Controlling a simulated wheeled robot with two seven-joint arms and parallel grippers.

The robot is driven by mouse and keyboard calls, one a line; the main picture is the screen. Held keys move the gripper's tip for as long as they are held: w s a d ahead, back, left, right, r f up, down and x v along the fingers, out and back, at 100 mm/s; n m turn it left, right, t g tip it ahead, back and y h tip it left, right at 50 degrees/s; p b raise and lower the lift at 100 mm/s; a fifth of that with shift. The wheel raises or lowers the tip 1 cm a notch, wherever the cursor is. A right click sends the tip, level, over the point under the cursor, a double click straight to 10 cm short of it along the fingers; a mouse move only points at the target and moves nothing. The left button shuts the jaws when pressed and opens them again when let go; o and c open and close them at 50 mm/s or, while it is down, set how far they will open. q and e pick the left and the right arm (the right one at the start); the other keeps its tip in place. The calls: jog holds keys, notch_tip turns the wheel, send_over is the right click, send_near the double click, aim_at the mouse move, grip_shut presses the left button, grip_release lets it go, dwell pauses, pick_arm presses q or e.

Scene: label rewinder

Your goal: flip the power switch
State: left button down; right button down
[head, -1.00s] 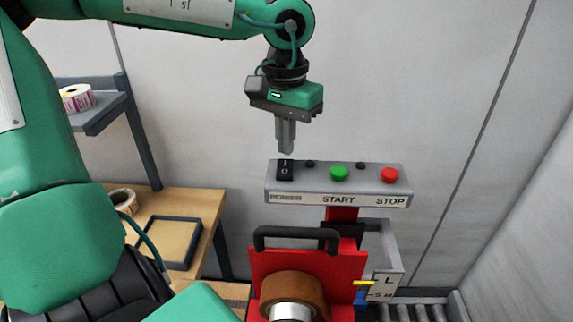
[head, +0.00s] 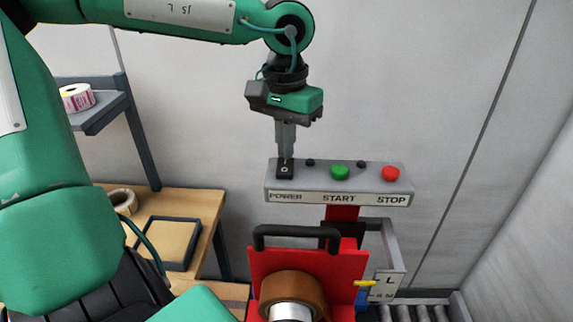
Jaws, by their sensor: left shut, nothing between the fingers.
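The black power switch (head: 285,172) sits at the left end of the grey control panel (head: 315,178), above the word POWER. Its lower part with the "0" mark shows; its upper part is hidden behind my fingertips. My left gripper (head: 286,155) comes down from above, shut and empty, with its fingertips at the upper part of the switch. I cannot tell whether they touch it. My right gripper is not in view.
A green START button (head: 340,172) and a red STOP button (head: 390,173) are right of the switch on the same panel. The red rewinder (head: 338,262) with a brown roll (head: 292,288) stands below. A wooden table (head: 190,204) is at left.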

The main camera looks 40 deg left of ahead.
pick_arm(q)
jog(key=shift+f+b, duration=0.35)
jog(key=shift+f, duration=0.15)
jog(key=shift+r, duration=0.1)
jog(key=shift+r+p, duration=2.1)
jog(key=shift+r, duration=0.65)
jog(key=shift+r+p, duration=0.5)
jog(key=shift+r, duration=0.25)
jog(key=shift+r, duration=0.1)
